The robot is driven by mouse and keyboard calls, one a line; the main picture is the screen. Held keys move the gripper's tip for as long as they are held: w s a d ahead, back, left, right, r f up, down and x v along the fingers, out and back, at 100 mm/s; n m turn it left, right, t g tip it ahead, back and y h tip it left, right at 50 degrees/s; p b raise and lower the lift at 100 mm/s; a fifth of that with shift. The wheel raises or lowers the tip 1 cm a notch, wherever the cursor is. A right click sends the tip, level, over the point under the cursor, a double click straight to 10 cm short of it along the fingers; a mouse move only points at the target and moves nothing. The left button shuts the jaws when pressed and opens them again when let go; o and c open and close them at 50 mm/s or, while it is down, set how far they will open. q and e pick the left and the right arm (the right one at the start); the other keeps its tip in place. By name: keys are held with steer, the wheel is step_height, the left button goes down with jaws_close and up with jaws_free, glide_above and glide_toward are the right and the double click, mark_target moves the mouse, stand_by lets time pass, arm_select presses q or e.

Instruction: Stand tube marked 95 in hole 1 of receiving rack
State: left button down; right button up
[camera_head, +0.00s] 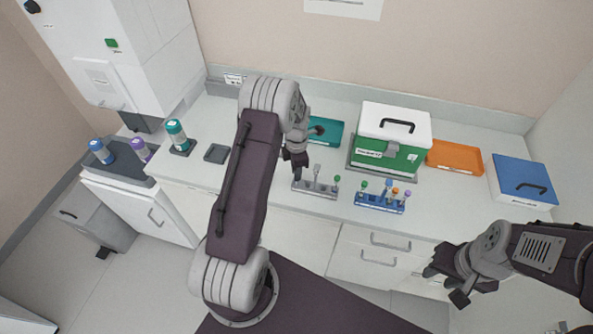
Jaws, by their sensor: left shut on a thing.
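My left gripper (297,172) points down at the left end of a grey rack (318,192) on the counter. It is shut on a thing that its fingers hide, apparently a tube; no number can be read. A blue rack (379,206) to the right holds several tubes with green, blue, orange and purple caps. I cannot tell which tube is marked 95, nor read any hole numbers. My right gripper (446,285) is open and empty, in front of the counter.
Behind the racks stand a green box with a white lid (396,138) and a teal tray (327,131). An orange tray (454,157) and a blue case (523,181) are to the right. A teal-capped bottle (177,135) stands at the left.

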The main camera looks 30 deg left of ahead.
arm_select(q)
steer(key=shift+f+b, duration=0.35)
steer(key=shift+f, duration=0.3)
steer(key=c, duration=1.3)
jaws_free()
steer(key=shift+o, duration=0.2)
steer(key=shift+r, duration=0.1)
steer(key=shift+w+r, duration=0.15)
steer(key=shift+r, duration=0.2)
step_height(320, 180, up, 8)
steer(key=shift+r+b, duration=0.15)
steer(key=shift+b, duration=0.95)
